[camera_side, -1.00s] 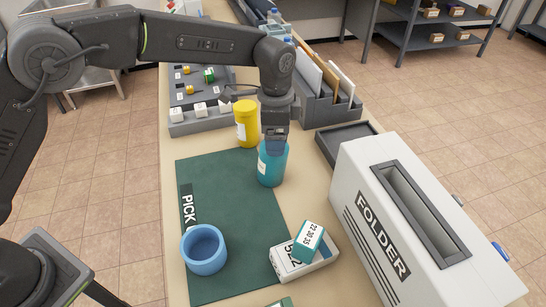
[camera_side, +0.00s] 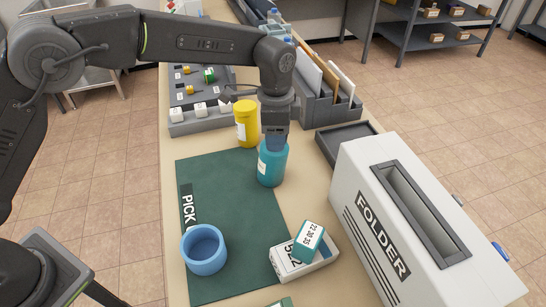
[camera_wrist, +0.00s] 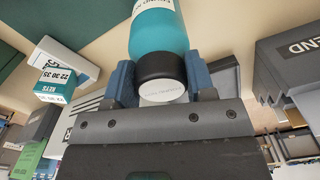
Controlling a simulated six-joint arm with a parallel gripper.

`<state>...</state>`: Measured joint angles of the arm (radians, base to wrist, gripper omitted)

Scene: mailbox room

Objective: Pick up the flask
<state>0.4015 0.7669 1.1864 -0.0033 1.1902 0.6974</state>
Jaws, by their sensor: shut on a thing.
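The flask (camera_side: 272,166) is a teal cylinder with a white label, standing upright at the right edge of the green mat (camera_side: 226,236). In the wrist view the flask (camera_wrist: 160,30) shows its teal body and a dark cap with a pale top. My gripper (camera_side: 275,140) is above it with the jaws down around its top. In the wrist view the blue fingers of my gripper (camera_wrist: 163,82) lie on both sides of the cap, shut on it. The flask appears to rest on the surface; its underside is hidden from me.
A yellow container (camera_side: 246,124) stands close behind, left of the flask. A blue cup (camera_side: 204,262) is at the mat's front.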

